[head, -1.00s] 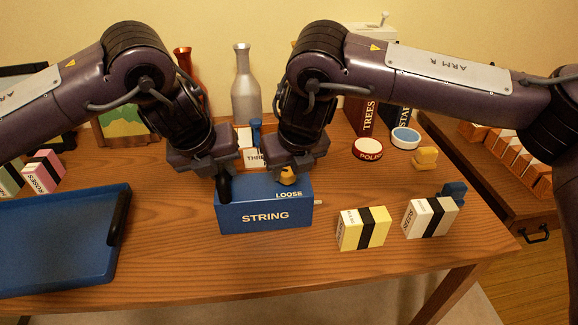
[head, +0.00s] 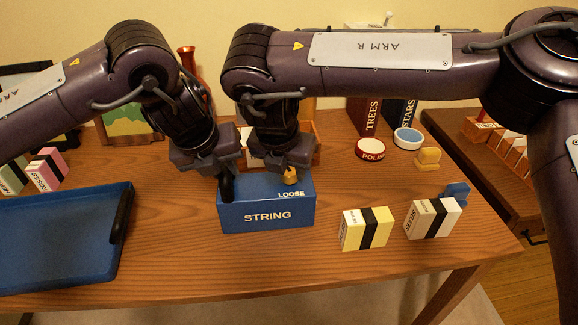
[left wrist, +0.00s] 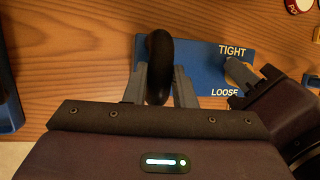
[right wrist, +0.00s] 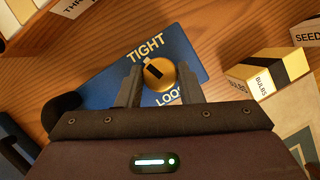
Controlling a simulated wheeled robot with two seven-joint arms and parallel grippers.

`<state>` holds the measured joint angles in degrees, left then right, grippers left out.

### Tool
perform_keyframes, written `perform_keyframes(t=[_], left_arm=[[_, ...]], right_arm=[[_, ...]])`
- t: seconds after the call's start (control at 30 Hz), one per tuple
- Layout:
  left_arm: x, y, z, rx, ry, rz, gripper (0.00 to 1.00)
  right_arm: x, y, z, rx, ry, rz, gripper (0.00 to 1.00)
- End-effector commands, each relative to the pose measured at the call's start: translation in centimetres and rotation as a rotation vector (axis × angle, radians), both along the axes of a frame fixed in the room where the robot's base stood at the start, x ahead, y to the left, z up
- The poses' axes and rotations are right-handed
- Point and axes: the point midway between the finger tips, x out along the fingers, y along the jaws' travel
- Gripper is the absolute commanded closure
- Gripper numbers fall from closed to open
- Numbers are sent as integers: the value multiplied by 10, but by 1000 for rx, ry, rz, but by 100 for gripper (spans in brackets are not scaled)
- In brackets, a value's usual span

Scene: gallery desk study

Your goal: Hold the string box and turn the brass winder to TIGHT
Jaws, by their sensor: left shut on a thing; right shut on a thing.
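The blue string box (head: 267,212) stands on the desk, STRING on its front and LOOSE on the near edge of its top. My left gripper (head: 226,178) is shut on the box's black handle (left wrist: 159,66) at its left end. My right gripper (head: 289,170) comes down from above and is shut on the brass winder (right wrist: 166,76). In the right wrist view the winder's black mark slants up and left, roughly towards the word TIGHT; its exact end point I cannot tell.
A blue tray (head: 60,240) lies at the left. A yellow bulbs box (head: 367,229) and a white seeds box (head: 432,218) stand right of the string box. A round red tin (head: 370,149) and a blue-topped tin (head: 408,138) are behind. The front middle of the desk is clear.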

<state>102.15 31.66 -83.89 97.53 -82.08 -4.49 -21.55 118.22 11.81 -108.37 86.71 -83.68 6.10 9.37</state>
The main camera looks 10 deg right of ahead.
Motion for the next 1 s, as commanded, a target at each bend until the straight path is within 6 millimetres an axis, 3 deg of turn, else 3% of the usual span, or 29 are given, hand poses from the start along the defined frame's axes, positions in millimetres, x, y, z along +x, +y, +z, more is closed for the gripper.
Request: perform_keyframes(t=[0.57, 0.6, 0.77, 1.0], left_arm=[[0, 0, 0, -1, 0, -1, 97], [0, 0, 0, -1, 0, -1, 97], [0, -1, 0, -1, 0, -1, 97], [0, 0, 0, -1, 0, -1, 97]], right_arm=[[0, 0, 0, 1, -2, -37, 90], [0, 0, 0, 1, -2, -37, 66], [0, 0, 0, 1, -2, -37, 45], [0, 0, 0, 0, -1, -38, 44]])
